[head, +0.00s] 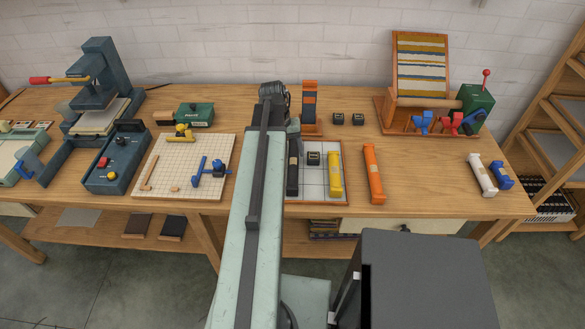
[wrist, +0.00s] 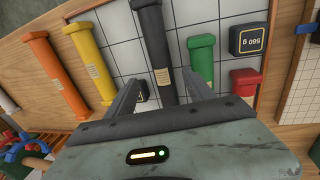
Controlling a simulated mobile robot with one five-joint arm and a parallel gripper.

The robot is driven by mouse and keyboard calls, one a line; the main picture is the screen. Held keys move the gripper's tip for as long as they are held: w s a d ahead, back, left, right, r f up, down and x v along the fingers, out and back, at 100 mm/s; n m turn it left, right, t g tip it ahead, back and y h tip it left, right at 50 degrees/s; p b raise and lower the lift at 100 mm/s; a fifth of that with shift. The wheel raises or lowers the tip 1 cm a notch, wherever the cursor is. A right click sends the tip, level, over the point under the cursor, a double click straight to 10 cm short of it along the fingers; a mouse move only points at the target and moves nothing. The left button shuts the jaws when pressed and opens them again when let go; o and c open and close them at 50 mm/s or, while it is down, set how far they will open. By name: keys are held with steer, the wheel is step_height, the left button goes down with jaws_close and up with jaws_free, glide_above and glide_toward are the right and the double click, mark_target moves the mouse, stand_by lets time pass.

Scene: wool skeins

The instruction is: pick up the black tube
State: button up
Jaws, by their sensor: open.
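The black tube (head: 293,178) lies on the white gridded board (head: 318,194) just right of my arm in the head view. In the wrist view the black tube (wrist: 153,45) runs from the top edge down between the fingers of my gripper (wrist: 160,92), with a pale label on its lower part. The gripper is open, one finger on each side of the tube's near end. I cannot tell whether either finger touches it. My arm hides part of the board and the table in the head view.
A yellow tube (head: 335,176) and a small black block (head: 313,158) share the board. An orange tube (head: 374,174) lies to its right.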

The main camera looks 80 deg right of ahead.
mark_target(292, 165)
steer(key=f+b, duration=0.4)
steer(key=s+f+b, duration=0.1)
steer(key=f+b, duration=0.1)
steer(key=f, duration=0.1)
steer(key=shift+s+a+f, duration=0.1)
steer(key=shift+a, duration=0.2)
steer(key=shift+r, duration=0.2)
jaws_close()
